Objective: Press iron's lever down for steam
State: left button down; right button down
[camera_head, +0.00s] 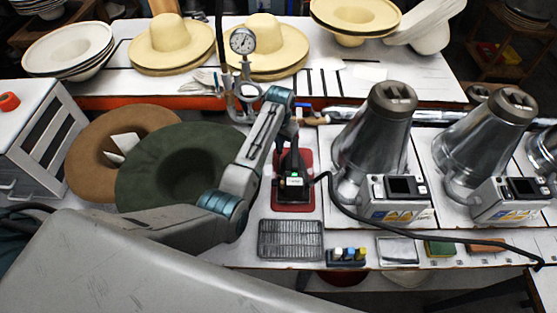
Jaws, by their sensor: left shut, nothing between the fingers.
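The iron (297,184) is dark with a small lit display. It stands on a red base (293,205) near the middle of the bench. My left arm comes in from the left and reaches over the bench to the back of the iron. My left gripper (291,150) is at the iron's upper rear, shut with nothing held. The fingertips blend with the dark parts there, so I cannot tell whether they touch the iron. The lever cannot be clearly picked out behind my wrist. My right gripper is not in view.
Metal hat presses (376,135) with control boxes stand right of the iron. A dark cable (400,229) runs across the front right. A metal grate (290,239) lies in front. A green hat (165,170) and a brown hat (92,140) lie left. A pressure gauge (243,41) stands behind.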

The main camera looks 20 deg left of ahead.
pick_arm(q)
notch_tip(320, 180, up, 3)
jog(key=shift+f+p, duration=0.2)
jog(key=shift+p, duration=0.85)
jog(key=shift+r+b, duration=0.15)
jog(key=shift+b, duration=0.15)
jog(key=shift+r, duration=1.95)
jog(key=shift+f, duration=0.1)
